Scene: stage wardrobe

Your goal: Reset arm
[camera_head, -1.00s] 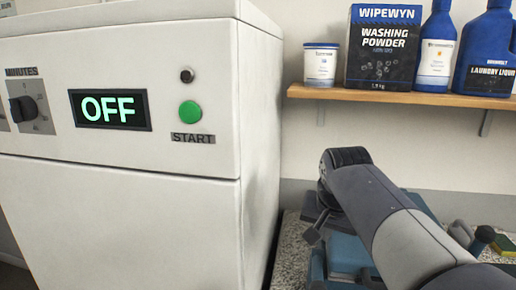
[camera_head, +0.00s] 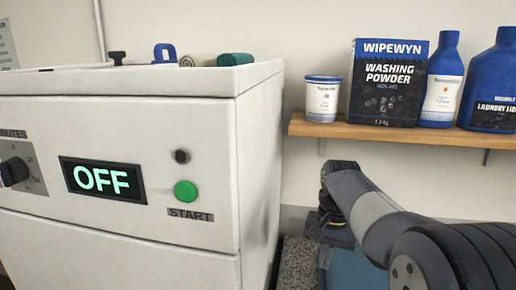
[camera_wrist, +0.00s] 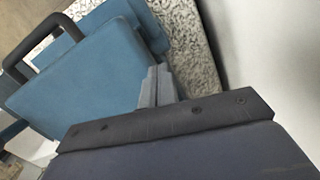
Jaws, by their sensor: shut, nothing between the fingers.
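My gripper (camera_wrist: 157,84) shows in the wrist view with its two grey fingers together and nothing between them. It points down over a speckled grey-white surface (camera_wrist: 196,62), beside a blue case (camera_wrist: 85,85) with a black handle. I cannot tell how far above them it is. In the head view my arm comes in from the lower right and bends down at the wrist, to the right of the white machine (camera_head: 150,235). The fingers are hidden or too small to make out there.
The machine's display (camera_head: 103,180) reads OFF, above left of a green START button (camera_head: 186,191). Rolled cloths (camera_head: 198,60) lie on its top. A wooden shelf (camera_head: 400,131) above my arm holds a white tub (camera_head: 322,98), a washing powder box (camera_head: 386,84) and blue bottles (camera_head: 441,84).

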